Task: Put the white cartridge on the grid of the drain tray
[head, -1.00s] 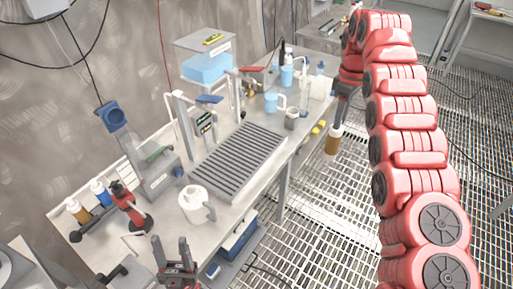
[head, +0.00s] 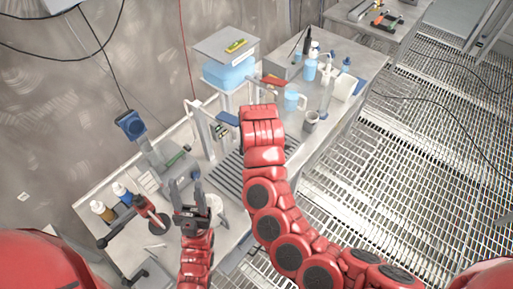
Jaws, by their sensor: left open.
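A white cylindrical object that looks like the white cartridge (head: 217,210) stands on the bench near its front left, partly hidden behind my left gripper. The drain tray (head: 227,176) has a grey slatted grid and lies on the bench beyond it.
A blue container with a grey lid (head: 228,62) stands at the back. A light-blue mug (head: 293,101) and a grey cup (head: 310,122) stand right of my right arm. Bottles (head: 103,211) and a red-black tool (head: 150,213) are at the left. Grated floor is open at right.

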